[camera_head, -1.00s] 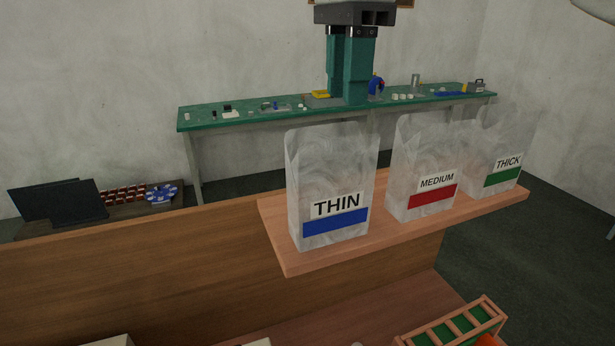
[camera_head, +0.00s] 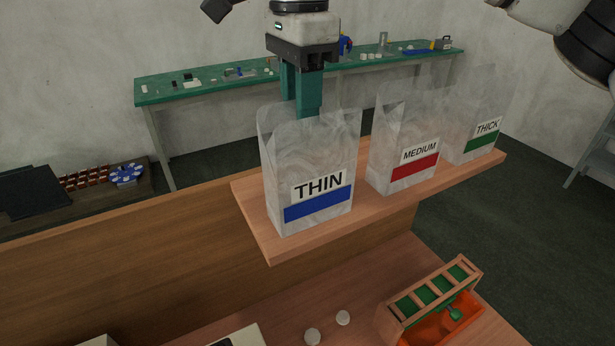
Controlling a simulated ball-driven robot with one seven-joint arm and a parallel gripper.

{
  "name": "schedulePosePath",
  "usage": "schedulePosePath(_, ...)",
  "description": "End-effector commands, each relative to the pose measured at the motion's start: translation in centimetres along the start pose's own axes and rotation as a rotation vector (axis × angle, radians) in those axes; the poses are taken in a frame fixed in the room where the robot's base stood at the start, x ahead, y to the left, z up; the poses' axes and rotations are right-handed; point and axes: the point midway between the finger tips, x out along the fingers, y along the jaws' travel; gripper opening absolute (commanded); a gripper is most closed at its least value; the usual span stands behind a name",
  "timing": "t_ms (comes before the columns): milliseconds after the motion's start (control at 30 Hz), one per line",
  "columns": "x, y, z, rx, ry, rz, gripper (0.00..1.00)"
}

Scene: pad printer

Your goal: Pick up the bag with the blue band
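The bag with the blue band (camera_head: 310,165) is a pale, translucent grey bag with a "THIN" label. It stands upright at the left end of a wooden shelf (camera_head: 262,240). My gripper (camera_head: 303,108) points down from above with two green fingers. Their lower ends are at the bag's top edge, partly hidden by it; I cannot tell whether they are inside or behind it. The gap between the fingers is unclear from this angle. The bag still rests on the shelf.
Beside it stand the red-banded "MEDIUM" bag (camera_head: 403,145) and the green-banded "THICK" bag (camera_head: 476,125). A green workbench (camera_head: 215,88) with small parts stands behind.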

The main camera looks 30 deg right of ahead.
Motion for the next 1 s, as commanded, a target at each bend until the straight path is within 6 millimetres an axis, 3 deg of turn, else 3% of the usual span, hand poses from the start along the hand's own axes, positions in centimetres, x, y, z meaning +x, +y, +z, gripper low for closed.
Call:
schedulePosePath(200, 2.5, 0.0, 0.1, 0.000, -0.002, 0.000, 0.33)
schedulePosePath(467, 2.8, 0.0, 0.1, 0.000, -0.001, -0.001, 0.33)
schedulePosePath(833, 2.8, 0.0, 0.1, 0.000, -0.001, -0.001, 0.00)
schedulePosePath(1000, 2.8, 0.0, 0.1, 0.000, -0.001, -0.001, 0.00)
